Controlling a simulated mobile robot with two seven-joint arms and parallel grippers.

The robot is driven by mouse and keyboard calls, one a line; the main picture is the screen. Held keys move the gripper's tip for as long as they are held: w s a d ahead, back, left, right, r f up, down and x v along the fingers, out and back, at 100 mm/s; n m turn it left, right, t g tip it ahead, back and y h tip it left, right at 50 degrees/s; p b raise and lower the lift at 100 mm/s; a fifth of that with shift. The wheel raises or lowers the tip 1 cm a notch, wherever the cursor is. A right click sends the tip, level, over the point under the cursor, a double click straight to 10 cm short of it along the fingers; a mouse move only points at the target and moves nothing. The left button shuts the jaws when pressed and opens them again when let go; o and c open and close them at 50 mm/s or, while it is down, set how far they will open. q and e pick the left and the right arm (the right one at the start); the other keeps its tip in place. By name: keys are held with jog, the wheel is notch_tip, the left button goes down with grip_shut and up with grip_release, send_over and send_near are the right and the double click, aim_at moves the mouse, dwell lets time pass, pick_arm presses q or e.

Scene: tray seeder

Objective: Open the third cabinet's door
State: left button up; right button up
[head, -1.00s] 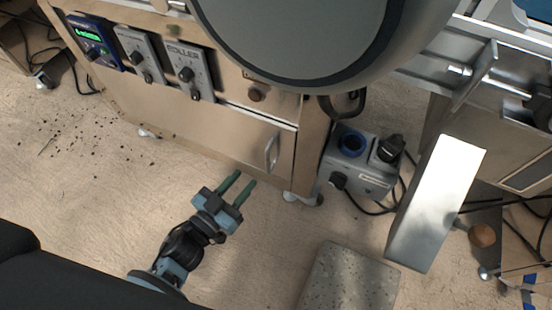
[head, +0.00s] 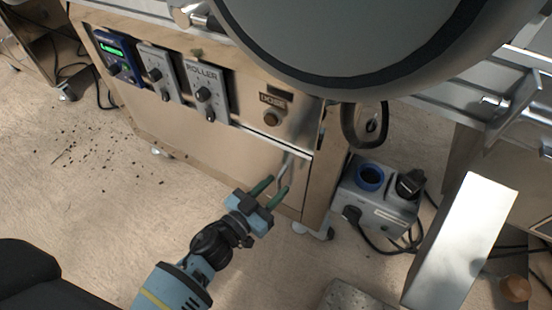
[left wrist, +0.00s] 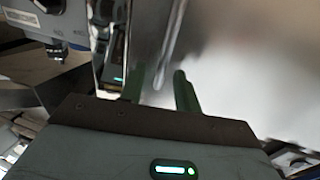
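The cabinet door (head: 200,140) is a plain metal panel below the control boxes and looks closed. Its upright bar handle (head: 285,169) is near the door's right edge. My left gripper (head: 272,187) has two green fingers, spread apart with a gap between them, at the lower part of the handle. In the left wrist view the handle (left wrist: 172,45) runs down toward the gap between the fingertips (left wrist: 161,76). I cannot tell whether the fingers touch it. My right gripper is not in view.
Control boxes (head: 160,73) and a round knob (head: 271,119) sit above the door. A grey box with a blue-ringed socket (head: 376,205) stands on the floor right of the cabinet. A slanted metal chute (head: 462,238) is farther right.

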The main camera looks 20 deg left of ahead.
pick_arm(q)
jog(key=shift+w+d, duration=0.15)
jog(key=shift+w, duration=0.1)
grip_shut()
